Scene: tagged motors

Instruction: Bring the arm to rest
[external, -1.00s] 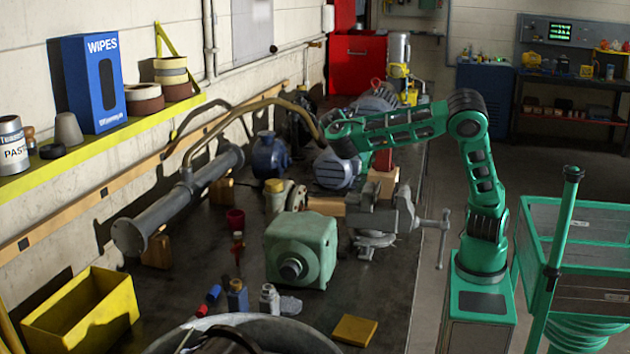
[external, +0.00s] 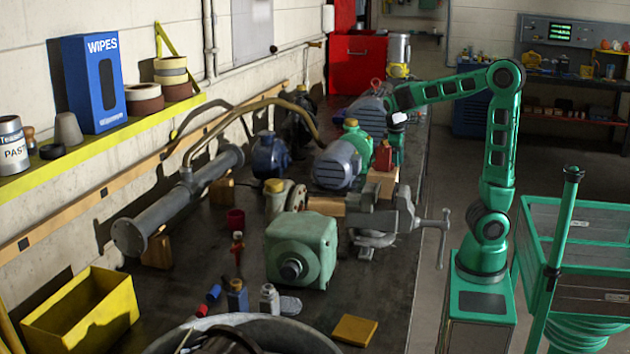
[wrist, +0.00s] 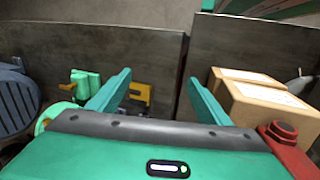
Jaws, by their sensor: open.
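My arm reaches over the workbench from the right in the external view, with its elbow bent high. My gripper (wrist: 158,82) points down over the back part of the bench, and its two teal fingers are apart with nothing between them. In the external view my gripper (external: 397,152) is small and partly hidden beside a red object (external: 383,156). A grey-blue motor (external: 337,166) stands to its left. A larger green motor (external: 303,247) stands nearer the camera, clear of the arm.
A vise (external: 385,217) sits on the bench's right edge. In the wrist view, cardboard boxes (wrist: 258,104) and a red part (wrist: 283,138) lie right of the fingers, and a yellow part (wrist: 140,92) lies near them. A pipe assembly (external: 185,195) runs along the wall.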

